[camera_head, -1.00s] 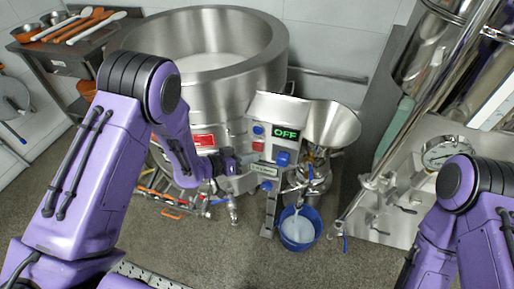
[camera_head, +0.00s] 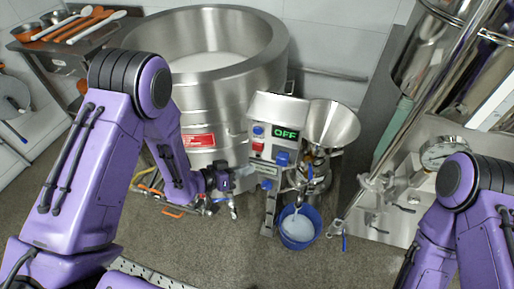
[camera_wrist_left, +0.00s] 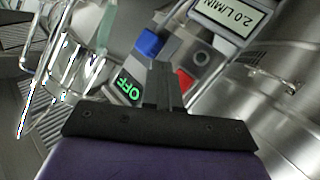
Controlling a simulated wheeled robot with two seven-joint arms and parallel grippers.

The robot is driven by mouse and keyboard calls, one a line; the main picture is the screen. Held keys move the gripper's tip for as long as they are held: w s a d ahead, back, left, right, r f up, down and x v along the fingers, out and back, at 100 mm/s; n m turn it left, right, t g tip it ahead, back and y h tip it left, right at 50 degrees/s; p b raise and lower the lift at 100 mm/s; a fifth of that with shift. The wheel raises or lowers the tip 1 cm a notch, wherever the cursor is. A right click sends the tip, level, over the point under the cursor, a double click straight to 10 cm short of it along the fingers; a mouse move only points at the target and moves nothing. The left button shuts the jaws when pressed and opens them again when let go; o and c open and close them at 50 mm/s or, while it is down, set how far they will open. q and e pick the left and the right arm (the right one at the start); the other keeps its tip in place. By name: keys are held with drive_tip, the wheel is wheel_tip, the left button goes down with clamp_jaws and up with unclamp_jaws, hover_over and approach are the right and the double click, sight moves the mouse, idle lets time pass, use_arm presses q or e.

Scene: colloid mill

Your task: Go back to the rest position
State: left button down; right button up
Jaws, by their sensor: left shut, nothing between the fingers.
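The colloid mill's control box (camera_head: 278,112) stands in the middle of the head view. Its green display (camera_head: 285,133) reads OFF, and the display also shows in the left wrist view (camera_wrist_left: 128,89). A red button (camera_wrist_left: 185,80) and a blue knob (camera_wrist_left: 150,42) sit near it. My left gripper (camera_head: 236,183) is shut and empty, left of the mill's lower body and apart from the control box. Its closed fingers show in the left wrist view (camera_wrist_left: 163,82). My right arm shows at the right edge, but its gripper is out of view.
A large steel vat (camera_head: 205,110) stands behind my left arm. A steel funnel (camera_head: 332,125) tops the mill. A blue bucket (camera_head: 300,241) with whitish liquid stands on the floor below. A steel machine with a gauge (camera_head: 438,152) is at the right. Bare floor lies in front.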

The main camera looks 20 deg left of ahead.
idle(0.3)
use_arm(q)
drive_tip(key=s+a+f+n+y+b, duration=0.1)
drive_tip(key=s+a+f+n+y, duration=0.45)
drive_tip(key=a+f+y, duration=0.3)
drive_tip(key=s+a+f+n+g+y+b, duration=0.1)
drive_tip(key=s+a+f+g, duration=0.1)
drive_tip(key=s, duration=0.5)
drive_tip(key=s+a+f+n+g+y+b, duration=0.1)
drive_tip(key=s+a+f+n+g+y, duration=0.1)
drive_tip(key=s+f, duration=0.3)
drive_tip(key=s+a+f+n+g+y+b, duration=0.1)
drive_tip(key=s+a+f+n+g+y, duration=0.1)
drive_tip(key=s, duration=0.7)
drive_tip(key=shift+s+f+g, duration=0.25)
drive_tip(key=shift+f+g, duration=0.35)
drive_tip(key=shift+f, duration=0.35)
